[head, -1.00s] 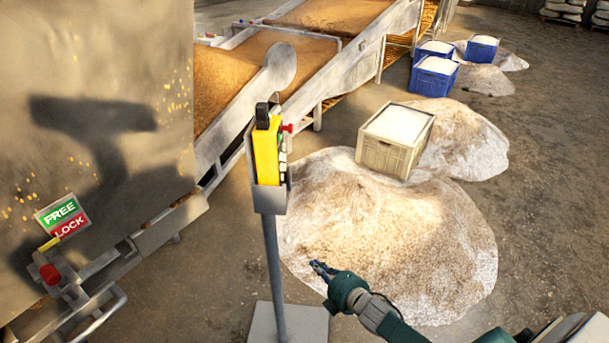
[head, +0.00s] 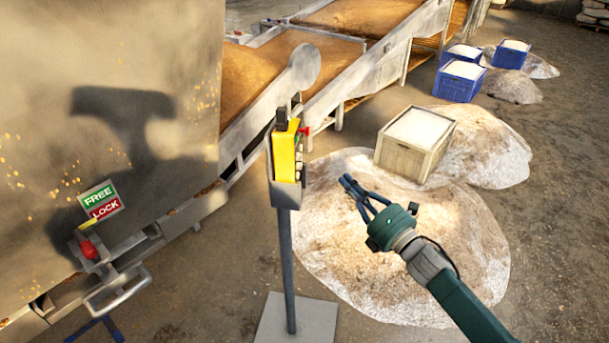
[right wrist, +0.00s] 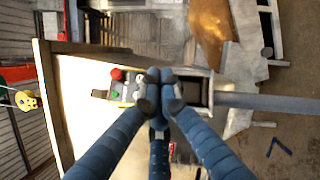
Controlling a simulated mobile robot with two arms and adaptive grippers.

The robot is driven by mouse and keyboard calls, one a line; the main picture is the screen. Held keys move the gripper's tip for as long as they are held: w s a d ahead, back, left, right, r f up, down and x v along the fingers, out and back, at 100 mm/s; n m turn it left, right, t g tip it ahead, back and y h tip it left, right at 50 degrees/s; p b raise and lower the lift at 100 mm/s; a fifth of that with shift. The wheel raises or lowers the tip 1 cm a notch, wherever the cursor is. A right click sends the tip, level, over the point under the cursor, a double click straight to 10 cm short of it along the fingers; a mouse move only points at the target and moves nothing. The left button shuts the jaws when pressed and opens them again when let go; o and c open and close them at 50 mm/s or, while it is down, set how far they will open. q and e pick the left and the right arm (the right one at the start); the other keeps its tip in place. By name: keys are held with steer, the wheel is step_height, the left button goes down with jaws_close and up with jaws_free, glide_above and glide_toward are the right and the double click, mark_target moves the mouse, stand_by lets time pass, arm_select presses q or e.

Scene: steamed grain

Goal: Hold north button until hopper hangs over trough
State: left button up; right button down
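A yellow control box (head: 286,155) stands on a grey post; its buttons face right, edge-on in the head view. The right wrist view shows its red button (right wrist: 117,74) and green button (right wrist: 114,95); I cannot read which is north. My right gripper (head: 347,181) has its fingers together, empty, right of the box in the head view. In the wrist view its fingertips (right wrist: 160,84) cover part of the box; contact cannot be told. A large metal bin (head: 120,50), apparently the hopper, fills the left. The grain-filled trough (head: 345,80) slopes behind. My left gripper is out of view.
A FREE/LOCK sign (head: 100,200) and red-knobbed latch (head: 89,249) are on the bin. A beige crate (head: 403,157) stands by grain heaps; blue crates (head: 459,82) are farther back. The post's base plate (head: 297,320) is on the floor. A yellow pulley-like part (right wrist: 27,100) shows in the wrist view.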

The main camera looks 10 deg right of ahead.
mark_target(298, 175)
steer(key=w+a, duration=0.3)
steer(key=a, duration=0.5)
steer(key=shift+w+b, duration=0.3)
steer(key=shift+b, duration=0.05)
steer(key=shift+a, duration=0.15)
stand_by(1.4)
steer(key=shift+w+a, duration=0.2)
steer(key=shift+a, duration=0.1)
